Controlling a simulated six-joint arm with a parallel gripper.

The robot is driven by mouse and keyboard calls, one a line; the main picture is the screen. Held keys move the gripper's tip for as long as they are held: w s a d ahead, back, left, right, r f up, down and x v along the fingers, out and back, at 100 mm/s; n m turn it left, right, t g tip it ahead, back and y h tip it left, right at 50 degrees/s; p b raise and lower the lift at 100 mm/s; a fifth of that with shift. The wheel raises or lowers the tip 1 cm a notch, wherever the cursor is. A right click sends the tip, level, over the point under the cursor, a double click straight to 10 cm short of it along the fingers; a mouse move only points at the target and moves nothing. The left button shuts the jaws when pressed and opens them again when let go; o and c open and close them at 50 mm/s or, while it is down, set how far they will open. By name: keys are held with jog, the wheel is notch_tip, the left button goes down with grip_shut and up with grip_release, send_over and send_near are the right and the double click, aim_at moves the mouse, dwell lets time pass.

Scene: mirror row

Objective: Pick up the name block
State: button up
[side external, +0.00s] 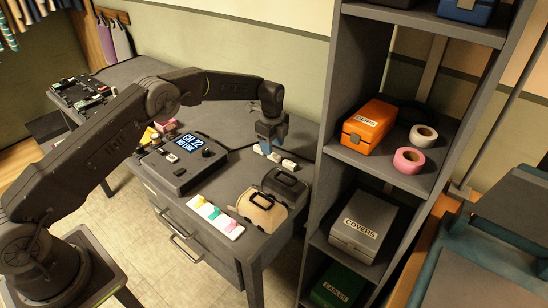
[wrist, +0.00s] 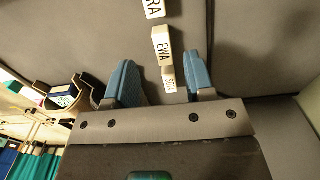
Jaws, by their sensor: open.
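Small white name blocks lie in a row on the grey desk (side external: 235,170). In the wrist view, one block reads "EWA" (wrist: 162,45). A block ending in "RA" (wrist: 155,8) is cut off by the top edge. A third block (wrist: 169,80) has lettering I cannot read clearly. In the side view, white blocks (side external: 289,164) show beside and below my gripper (side external: 270,143). My gripper points down with its blue fingers apart and nothing held. In the wrist view, the "EWA" and third blocks appear between the fingers (wrist: 160,65), closer to the right one.
A dark console (side external: 180,158) with a lit screen stands left of my gripper. A white strip with coloured tabs (side external: 215,217), a tan case (side external: 262,212) and a dark case (side external: 285,186) are at the front. A tall grey shelf (side external: 328,130) rises close on the right.

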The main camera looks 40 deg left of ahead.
aim_at(274, 157)
jog(key=shift+w+a+f, duration=0.1)
jog(key=shift+w+f, duration=0.05)
jog(key=shift+f, duration=1.8)
jog(key=shift+c, duration=0.5)
grip_shut()
